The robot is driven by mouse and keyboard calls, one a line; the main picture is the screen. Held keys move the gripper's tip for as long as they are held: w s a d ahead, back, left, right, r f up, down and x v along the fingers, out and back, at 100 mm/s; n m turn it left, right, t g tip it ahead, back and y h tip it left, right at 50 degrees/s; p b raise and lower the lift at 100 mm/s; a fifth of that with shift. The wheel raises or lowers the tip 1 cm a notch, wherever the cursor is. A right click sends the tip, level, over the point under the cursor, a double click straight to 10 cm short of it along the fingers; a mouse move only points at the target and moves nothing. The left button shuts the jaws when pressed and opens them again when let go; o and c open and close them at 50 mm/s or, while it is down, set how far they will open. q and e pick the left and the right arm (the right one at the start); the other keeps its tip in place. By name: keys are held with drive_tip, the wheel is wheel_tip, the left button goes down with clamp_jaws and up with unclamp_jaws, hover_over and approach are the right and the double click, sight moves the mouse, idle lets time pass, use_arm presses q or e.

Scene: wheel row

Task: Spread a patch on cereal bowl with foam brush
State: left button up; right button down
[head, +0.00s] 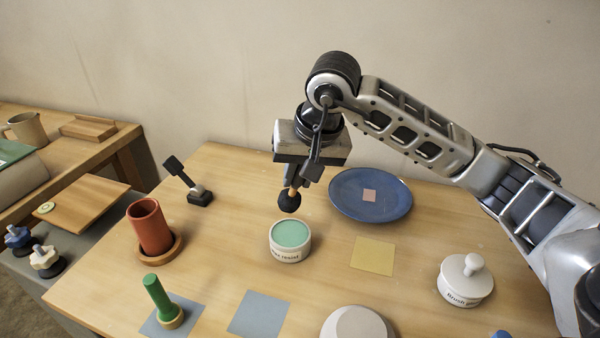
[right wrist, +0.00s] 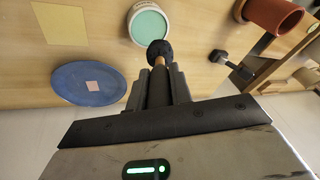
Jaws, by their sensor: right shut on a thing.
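My right gripper (head: 296,183) is shut on the foam brush (head: 289,201), whose round black head points down below the fingers on a short wooden handle. In the right wrist view the brush head (right wrist: 160,52) overlaps the near rim of the green pot. The white pot (head: 289,252), filled with smooth green paste, stands just below and in front of the brush head; contact is not visible. A shallow blue dish (head: 345,204) with a pinkish square patch (head: 369,196) lies to the right, likely the cereal bowl. My left gripper is not in view.
A yellow square (head: 373,256) and a white knobbed lid (head: 465,281) lie right of the pot. A terracotta cup (head: 151,228), black stand (head: 197,194) and green-handled tool (head: 159,297) stand left. A pale rounded thing (head: 356,325) is cut off below.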

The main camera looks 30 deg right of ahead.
sight(299, 201)
drive_tip(key=shift+f+b, duration=0.35)
drive_tip(key=shift+f, duration=0.25)
wheel_tip(299, 201, down, 3)
drive_tip(key=shift+r+b, duration=0.15)
drive_tip(key=shift+b, duration=0.65)
drive_tip(key=shift+f+b, duration=0.45)
drive_tip(key=shift+f, duration=0.4)
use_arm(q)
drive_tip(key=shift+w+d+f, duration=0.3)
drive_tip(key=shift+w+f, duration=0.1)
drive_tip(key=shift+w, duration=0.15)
use_arm(e)
drive_tip(key=shift+w+f, duration=0.1)
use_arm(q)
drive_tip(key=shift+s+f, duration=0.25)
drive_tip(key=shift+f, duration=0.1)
use_arm(e)
drive_tip(key=shift+f, duration=0.1)
use_arm(q)
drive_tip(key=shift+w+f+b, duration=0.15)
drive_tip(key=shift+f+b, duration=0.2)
drive_tip(key=shift+b, duration=0.35)
use_arm(e)
drive_tip(key=shift+f, duration=0.55)
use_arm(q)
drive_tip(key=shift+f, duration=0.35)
use_arm(e)
drive_tip(key=shift+f, duration=0.2)
